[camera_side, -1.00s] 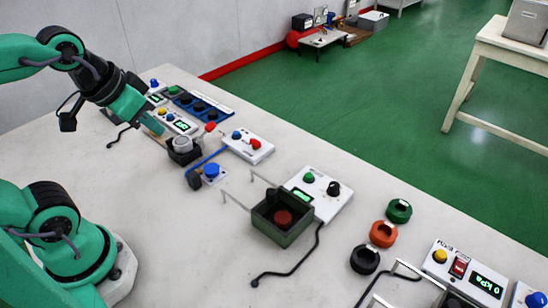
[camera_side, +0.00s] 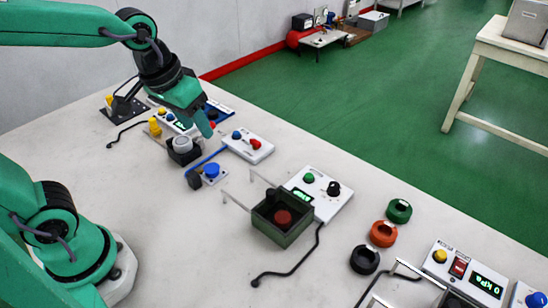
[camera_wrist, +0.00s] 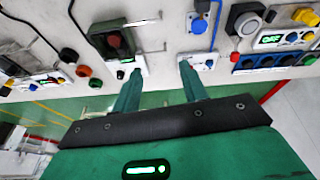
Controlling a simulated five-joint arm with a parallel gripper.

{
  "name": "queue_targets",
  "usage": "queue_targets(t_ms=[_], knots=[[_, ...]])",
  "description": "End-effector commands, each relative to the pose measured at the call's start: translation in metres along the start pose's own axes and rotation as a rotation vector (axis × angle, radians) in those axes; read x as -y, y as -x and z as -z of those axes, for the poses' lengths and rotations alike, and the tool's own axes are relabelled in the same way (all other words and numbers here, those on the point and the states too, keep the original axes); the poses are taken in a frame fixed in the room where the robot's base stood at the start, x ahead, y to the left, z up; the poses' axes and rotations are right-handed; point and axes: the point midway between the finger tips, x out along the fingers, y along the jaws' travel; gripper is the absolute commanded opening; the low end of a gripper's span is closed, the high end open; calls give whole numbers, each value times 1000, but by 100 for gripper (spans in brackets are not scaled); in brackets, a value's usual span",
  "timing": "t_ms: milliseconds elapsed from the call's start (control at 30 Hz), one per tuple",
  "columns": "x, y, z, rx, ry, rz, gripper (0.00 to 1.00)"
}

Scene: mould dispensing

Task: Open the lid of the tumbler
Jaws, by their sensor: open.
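The likely tumbler, a grey round drum (camera_side: 182,144) in a black housing (camera_side: 186,158), stands on the bench at the upper left in the side view. It also shows at the upper right of the wrist view (camera_wrist: 248,23). A small red ball (camera_wrist: 234,57) is close by it. I cannot make out whether its lid is shut. My gripper (camera_side: 207,130) is open and empty, above the bench just right of the drum in the side view. In the wrist view its two green fingers (camera_wrist: 160,85) are spread, with nothing between them.
A blue button unit (camera_side: 211,171) and a white control box (camera_side: 247,145) stand near the drum. A green open box (camera_side: 283,222) with a red disc and wire handles is further right. Coloured rings (camera_side: 383,233) lie beyond it. The bench front is mostly clear.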

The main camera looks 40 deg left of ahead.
Motion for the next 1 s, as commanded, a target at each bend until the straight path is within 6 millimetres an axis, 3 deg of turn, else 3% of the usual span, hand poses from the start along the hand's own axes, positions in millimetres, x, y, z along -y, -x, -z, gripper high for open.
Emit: queue_targets(t_ms=[500,800,1000], knots=[[-68,-70,37,193,85,33,43],[-104,-116,42,278,128,76,43],[-115,-130,41,300,141,91,43]])
